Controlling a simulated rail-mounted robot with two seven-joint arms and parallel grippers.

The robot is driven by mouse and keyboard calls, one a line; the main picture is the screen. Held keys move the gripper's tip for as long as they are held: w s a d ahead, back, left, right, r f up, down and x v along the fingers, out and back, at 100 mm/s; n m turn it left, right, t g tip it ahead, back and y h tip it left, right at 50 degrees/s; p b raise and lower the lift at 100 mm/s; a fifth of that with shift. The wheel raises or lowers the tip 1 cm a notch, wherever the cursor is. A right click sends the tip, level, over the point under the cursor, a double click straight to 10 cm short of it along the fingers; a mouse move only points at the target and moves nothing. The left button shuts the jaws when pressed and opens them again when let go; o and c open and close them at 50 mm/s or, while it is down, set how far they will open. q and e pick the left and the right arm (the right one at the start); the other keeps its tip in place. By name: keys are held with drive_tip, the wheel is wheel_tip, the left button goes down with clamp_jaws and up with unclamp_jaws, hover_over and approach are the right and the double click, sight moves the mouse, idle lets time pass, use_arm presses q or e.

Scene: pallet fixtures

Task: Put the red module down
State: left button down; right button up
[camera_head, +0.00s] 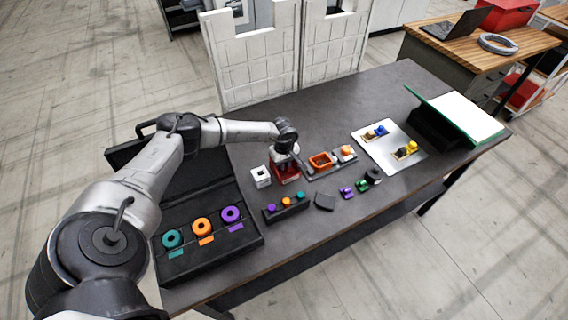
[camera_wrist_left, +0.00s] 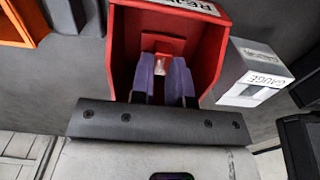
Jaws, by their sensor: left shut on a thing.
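The red module (camera_wrist_left: 163,44) is between the two purple-grey fingers of my left gripper (camera_wrist_left: 162,72) in the left wrist view. The fingers are shut on it and reach down into a red bin (camera_wrist_left: 215,50) with a partly visible label starting "RE". In the head view my left gripper (camera_head: 287,155) points down at the red bin (camera_head: 287,178) on the dark table. The module is hidden there, and I cannot tell whether it touches the bin floor. My right gripper is not in view.
A white gauge block (camera_head: 261,177) stands close left of the bin, and an orange bin (camera_head: 320,161) close right. An open black case (camera_head: 252,238) with coloured rings is at left, a pale plate (camera_head: 385,160) at right.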

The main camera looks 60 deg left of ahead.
use_arm(q)
drive_tip(key=c, duration=1.1)
unclamp_jaws()
